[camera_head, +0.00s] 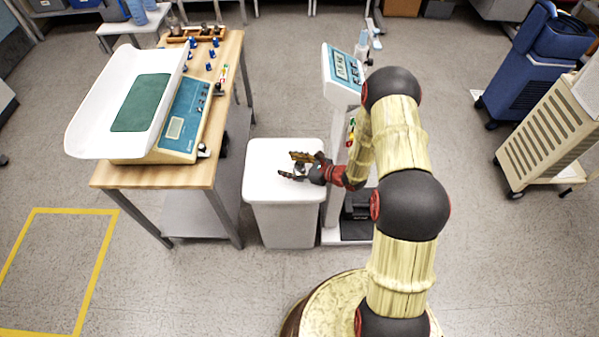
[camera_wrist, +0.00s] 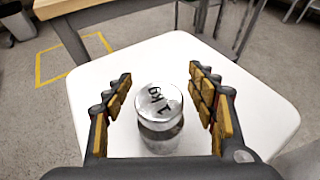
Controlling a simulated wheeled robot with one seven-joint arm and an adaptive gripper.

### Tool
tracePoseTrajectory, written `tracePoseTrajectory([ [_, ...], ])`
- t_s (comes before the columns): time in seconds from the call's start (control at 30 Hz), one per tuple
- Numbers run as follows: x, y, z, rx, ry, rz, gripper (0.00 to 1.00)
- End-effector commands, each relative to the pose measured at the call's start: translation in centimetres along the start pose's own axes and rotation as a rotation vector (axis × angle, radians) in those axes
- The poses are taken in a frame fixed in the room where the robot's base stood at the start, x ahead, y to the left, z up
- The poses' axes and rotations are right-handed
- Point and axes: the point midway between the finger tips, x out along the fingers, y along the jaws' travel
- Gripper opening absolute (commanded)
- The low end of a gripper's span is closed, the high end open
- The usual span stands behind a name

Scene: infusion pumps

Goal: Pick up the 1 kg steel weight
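The 1 kg steel weight (camera_wrist: 158,118) is a shiny silver cylinder with "1 KG" marked on its top. It stands upright on the white bin's flat top (camera_wrist: 230,65). In the head view the weight (camera_head: 299,170) is small and partly covered by my gripper. My gripper (camera_head: 288,166) reaches over the bin top from the right. In the wrist view my gripper (camera_wrist: 168,90) is open, with one padded finger on each side of the weight. Gaps show between the weight and both fingers.
A wooden table (camera_head: 140,177) left of the bin holds a baby scale (camera_head: 176,125) and several small blue-topped items. A column scale (camera_head: 343,72) stands close behind and right of the bin. Blue and beige carts (camera_head: 550,135) stand at the far right. Floor at front left is clear.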

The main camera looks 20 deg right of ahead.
Motion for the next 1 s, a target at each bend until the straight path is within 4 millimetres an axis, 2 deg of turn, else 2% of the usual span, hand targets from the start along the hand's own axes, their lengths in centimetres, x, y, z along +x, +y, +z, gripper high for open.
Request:
tracePoseTrajectory([
  [1.0,-0.03,0.11,-0.08,0.001,0.001,0.002,0.0],
])
